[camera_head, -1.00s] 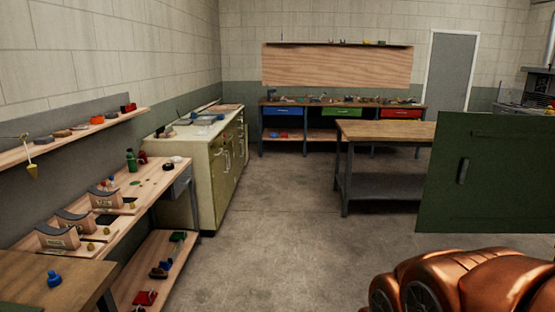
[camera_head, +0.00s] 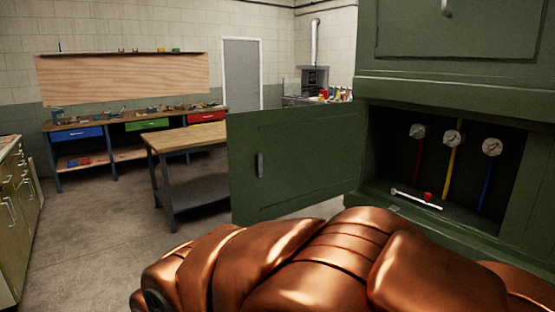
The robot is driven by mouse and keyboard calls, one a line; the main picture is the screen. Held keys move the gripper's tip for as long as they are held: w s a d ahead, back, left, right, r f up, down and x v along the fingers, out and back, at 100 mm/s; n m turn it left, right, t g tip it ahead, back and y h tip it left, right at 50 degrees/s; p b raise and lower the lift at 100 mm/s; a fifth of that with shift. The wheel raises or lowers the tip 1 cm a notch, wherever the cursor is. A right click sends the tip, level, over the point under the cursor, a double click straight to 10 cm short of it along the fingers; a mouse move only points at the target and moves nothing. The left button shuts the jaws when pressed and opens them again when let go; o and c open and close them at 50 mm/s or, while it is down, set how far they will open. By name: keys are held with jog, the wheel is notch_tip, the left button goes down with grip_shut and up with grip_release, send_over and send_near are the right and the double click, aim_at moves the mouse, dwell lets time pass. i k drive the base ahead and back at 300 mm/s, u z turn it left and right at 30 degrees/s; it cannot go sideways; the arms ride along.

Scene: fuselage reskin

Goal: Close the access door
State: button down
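The access door (camera_head: 300,155) is a dark green panel with a small upright grey handle (camera_head: 260,165) near its left edge. It stands wide open, swung out to the left from the green fuselage side (camera_head: 450,93). The opening (camera_head: 388,160) to its right shows three round gauges with red, yellow and blue pipes. A white bar with a red knob (camera_head: 428,197) lies at the bottom of the opening. My copper-coloured arm fills the lower middle and right of the head view. My gripper is not visible.
A wooden-topped table (camera_head: 200,137) stands behind the door to the left. A workbench with blue, green and red drawers (camera_head: 148,124) is along the back wall. A cabinet (camera_head: 15,215) stands at far left. The concrete floor (camera_head: 105,220) between them is clear.

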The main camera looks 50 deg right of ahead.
aim_at(311, 154)
jog(key=u, duration=0.05)
jog(key=i, duration=1.7)
jog(key=z, duration=3.6)
jog(key=k, duration=0.45)
jog(key=u, duration=0.7)
jog(key=i, duration=0.35)
jog(key=u, duration=1)
